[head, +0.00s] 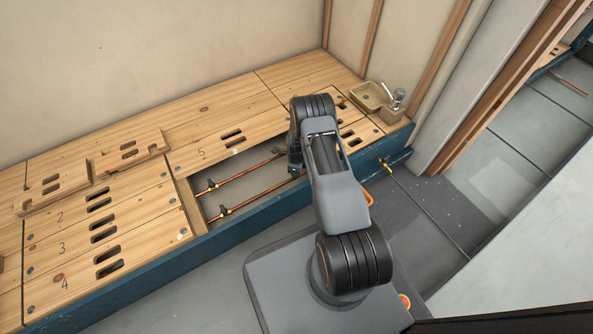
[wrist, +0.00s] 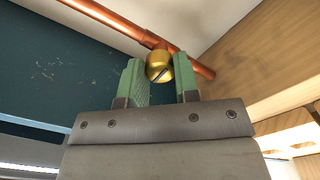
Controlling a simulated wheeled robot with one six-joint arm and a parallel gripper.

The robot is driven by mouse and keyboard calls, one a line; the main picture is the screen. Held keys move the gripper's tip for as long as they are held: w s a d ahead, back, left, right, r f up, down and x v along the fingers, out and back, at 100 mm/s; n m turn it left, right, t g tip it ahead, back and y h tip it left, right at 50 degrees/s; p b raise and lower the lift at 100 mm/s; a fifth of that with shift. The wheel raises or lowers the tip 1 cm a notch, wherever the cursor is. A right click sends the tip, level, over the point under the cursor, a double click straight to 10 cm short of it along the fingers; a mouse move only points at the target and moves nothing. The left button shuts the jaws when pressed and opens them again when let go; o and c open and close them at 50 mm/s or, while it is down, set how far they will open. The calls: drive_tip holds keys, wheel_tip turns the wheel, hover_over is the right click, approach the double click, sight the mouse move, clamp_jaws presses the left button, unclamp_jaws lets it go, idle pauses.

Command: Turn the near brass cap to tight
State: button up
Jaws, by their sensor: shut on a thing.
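In the wrist view a round brass cap (wrist: 159,66) with a dark slot sits on a fitting of a copper pipe (wrist: 112,22). My gripper (wrist: 160,78) has its two green pads on either side of the cap and is shut on it. Pad contact is hard to see from this angle. In the head view my gripper (head: 294,163) reaches down into the open floor bay at its right end. My arm hides the cap there.
The open bay holds two copper pipes (head: 245,176) with dark clips. Wooden panels with slots (head: 105,230) lie around it, and a blue beam (head: 240,227) edges the front.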

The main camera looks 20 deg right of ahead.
drive_tip(key=o, duration=0.9)
drive_tip(key=shift+o, duration=0.2)
drive_tip(key=shift+r, duration=0.1)
wheel_tip(320, 180, up, 14)
drive_tip(key=p, duration=0.6)
drive_tip(key=shift+f, duration=0.2)
